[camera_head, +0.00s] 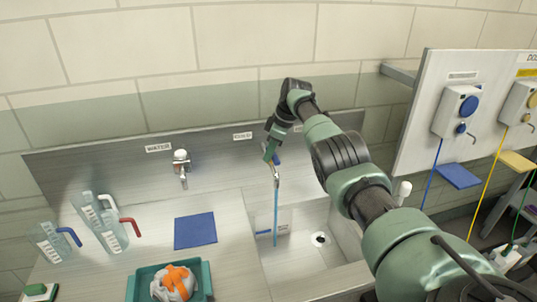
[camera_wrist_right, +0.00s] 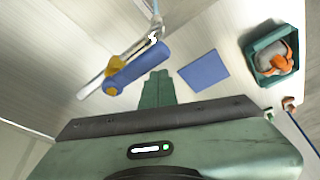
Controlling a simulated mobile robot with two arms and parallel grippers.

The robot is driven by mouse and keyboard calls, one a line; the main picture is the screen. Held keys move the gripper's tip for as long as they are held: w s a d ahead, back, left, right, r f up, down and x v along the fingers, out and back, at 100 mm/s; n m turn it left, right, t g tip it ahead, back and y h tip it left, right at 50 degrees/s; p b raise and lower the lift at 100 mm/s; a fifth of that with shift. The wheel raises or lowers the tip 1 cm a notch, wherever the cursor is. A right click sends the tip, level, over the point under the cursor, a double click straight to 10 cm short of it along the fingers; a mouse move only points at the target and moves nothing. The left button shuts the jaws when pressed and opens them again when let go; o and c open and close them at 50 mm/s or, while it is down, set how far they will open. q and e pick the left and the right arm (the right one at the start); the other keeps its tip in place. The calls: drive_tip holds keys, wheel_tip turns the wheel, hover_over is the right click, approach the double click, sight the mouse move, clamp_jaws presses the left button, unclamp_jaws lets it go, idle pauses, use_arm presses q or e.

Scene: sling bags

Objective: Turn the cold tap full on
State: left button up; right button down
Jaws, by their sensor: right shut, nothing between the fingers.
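The cold tap (camera_head: 276,172) stands at the back of the sink, by the label COLD (camera_head: 242,136). A thin light-blue stream (camera_head: 276,215) runs from its spout down into the basin. My right gripper (camera_head: 269,154) is shut and empty at the tap. Its fingertips (camera_wrist_right: 157,76) are close beside the lever; I cannot tell whether they touch it. The gripper partly hides the tap in the head view. My left gripper is out of view.
The sink basin (camera_head: 323,262) lies below the tap. A second tap (camera_head: 181,165), labelled WATER, stands to the left. A blue pad (camera_head: 195,231), a teal tray (camera_head: 206,279) with an orange-and-grey bundle, and clear bottles (camera_head: 105,228) occupy the counter. Dispensers (camera_head: 456,112) hang at right.

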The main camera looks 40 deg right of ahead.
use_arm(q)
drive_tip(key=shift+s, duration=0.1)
use_arm(e)
drive_tip(key=shift+s, duration=0.1)
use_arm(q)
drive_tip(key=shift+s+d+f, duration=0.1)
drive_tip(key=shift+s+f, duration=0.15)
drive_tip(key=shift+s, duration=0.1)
use_arm(e)
wheel_tip(320, 180, up, 10)
drive_tip(key=shift+w+a+f, duration=0.2)
drive_tip(key=shift+a+f, duration=0.05)
drive_tip(key=shift+a, duration=0.1)
use_arm(q)
drive_tip(key=shift+b, duration=0.3)
use_arm(e)
drive_tip(key=shift+f, duration=0.1)
